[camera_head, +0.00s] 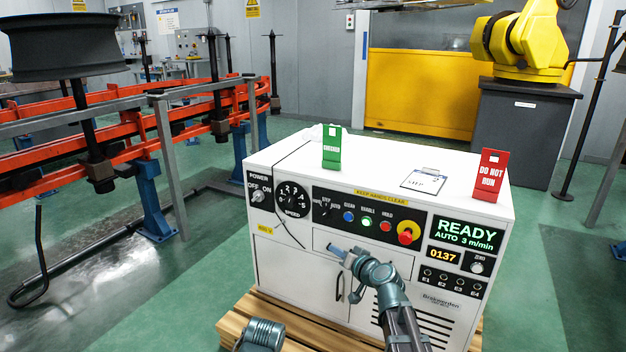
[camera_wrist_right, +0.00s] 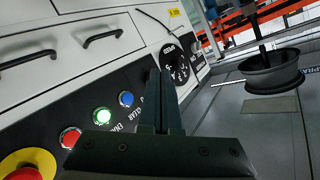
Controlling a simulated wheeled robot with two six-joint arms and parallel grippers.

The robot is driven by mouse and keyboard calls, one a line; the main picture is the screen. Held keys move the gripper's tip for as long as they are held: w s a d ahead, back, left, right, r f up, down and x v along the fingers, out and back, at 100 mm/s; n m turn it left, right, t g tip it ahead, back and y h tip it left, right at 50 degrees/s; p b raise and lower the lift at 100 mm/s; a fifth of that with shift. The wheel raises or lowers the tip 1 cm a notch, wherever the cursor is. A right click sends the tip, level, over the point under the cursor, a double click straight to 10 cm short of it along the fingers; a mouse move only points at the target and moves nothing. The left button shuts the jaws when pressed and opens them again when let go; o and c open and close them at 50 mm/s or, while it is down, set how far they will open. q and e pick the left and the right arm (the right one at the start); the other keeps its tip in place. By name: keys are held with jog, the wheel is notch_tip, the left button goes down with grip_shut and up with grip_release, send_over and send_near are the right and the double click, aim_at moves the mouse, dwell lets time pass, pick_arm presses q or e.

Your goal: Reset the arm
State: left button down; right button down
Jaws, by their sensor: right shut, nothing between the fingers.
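My right arm comes in from the bottom of the head view, and its gripper (camera_head: 338,252) is in front of the white control cabinet (camera_head: 300,277), below the row of push buttons. In the right wrist view my right gripper's fingers (camera_wrist_right: 162,75) are together with nothing between them. The green button (camera_wrist_right: 102,116), blue button (camera_wrist_right: 126,99) and red button (camera_wrist_right: 70,137) show to their left, and the speed dial (camera_wrist_right: 176,62) is just beyond the tips. Whether the gripper touches the panel I cannot tell. Part of my left arm shows at the bottom of the head view; its fingers do not show.
The cabinet stands on a wooden pallet (camera_head: 239,304). On its top are a green sign (camera_head: 332,147), a clipboard (camera_head: 424,181) and a red "DO NOT RUN" sign (camera_head: 489,175). A red emergency button (camera_head: 408,233) sticks out of the panel. An orange conveyor (camera_head: 120,152) runs at the left.

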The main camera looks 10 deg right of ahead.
jog(key=s+a+f+n+g, duration=0.3)
jog(key=s+a+f+g, duration=0.2)
jog(key=s+a, duration=0.25)
jog(key=s+a+f+n+g, duration=0.35)
jog(key=s+a+f, duration=0.25)
jog(key=s, duration=0.3)
jog(key=s+d+f+g+h+p, duration=0.1)
jog(key=s+d+g+h, duration=0.2)
jog(key=s, duration=0.5)
jog(key=s+d+f+g+h+p, duration=0.1)
jog(key=s+f+g+h, duration=0.2)
jog(key=s, duration=0.5)
notch_tip(320, 180, up, 39)
jog(key=p, duration=3.7)
jog(key=shift+w+f+h, duration=0.15)
jog(key=shift+w+h, duration=0.15)
jog(key=shift+w, duration=0.15)
